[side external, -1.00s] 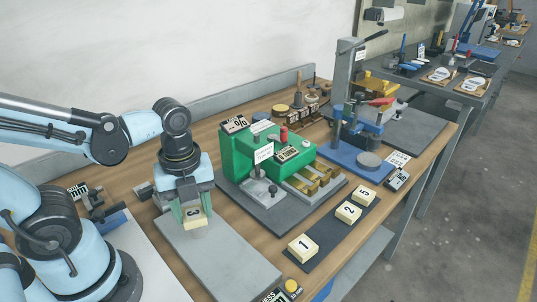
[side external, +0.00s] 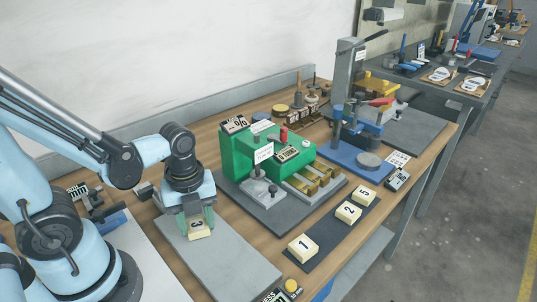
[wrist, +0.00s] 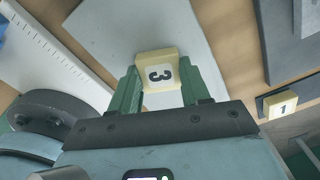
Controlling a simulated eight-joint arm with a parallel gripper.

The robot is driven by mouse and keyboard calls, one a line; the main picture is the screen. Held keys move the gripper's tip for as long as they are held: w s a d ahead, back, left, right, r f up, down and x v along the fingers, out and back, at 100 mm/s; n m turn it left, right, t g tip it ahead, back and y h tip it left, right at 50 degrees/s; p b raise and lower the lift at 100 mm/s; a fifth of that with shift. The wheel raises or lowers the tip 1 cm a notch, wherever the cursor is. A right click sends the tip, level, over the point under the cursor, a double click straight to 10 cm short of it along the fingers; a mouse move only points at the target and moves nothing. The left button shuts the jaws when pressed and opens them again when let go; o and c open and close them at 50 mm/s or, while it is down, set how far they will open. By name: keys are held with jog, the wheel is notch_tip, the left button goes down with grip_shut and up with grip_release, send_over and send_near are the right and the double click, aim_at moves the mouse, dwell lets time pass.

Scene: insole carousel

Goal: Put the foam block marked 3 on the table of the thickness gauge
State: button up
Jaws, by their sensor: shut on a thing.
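The cream foam block marked 3 (side external: 200,229) is held between the green fingers of my gripper (side external: 197,220), over the grey plate (side external: 235,267). In the wrist view the block (wrist: 159,71) sits between both fingertips (wrist: 160,88), its digit facing the camera. I cannot tell whether the block touches the plate. That round table is bare and well apart from my gripper.
A green machine (side external: 252,152) with brass parts stands between my gripper and the blue stand. Blocks marked 1 (side external: 303,248), 2 (side external: 348,212) and 5 (side external: 363,196) lie on a dark strip (side external: 326,238) near the front edge. The grey plate's front part is clear.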

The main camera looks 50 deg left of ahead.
aim_at(197, 224)
jog(key=shift+f, duration=0.15)
jog(key=o, duration=1)
jog(key=shift+r, duration=6.1)
jog(key=w+n+t, duration=0.2)
jog(key=n, duration=0.5)
jog(key=w+n+t, duration=0.2)
jog(key=w+n, duration=0.1)
jog(key=n, duration=0.5)
jog(key=w+n+t, duration=0.2)
jog(key=n+t, duration=0.1)
jog(key=n, duration=0.4)
jog(key=shift+w+f, duration=0.15)
jog(key=shift+w, duration=0.1)
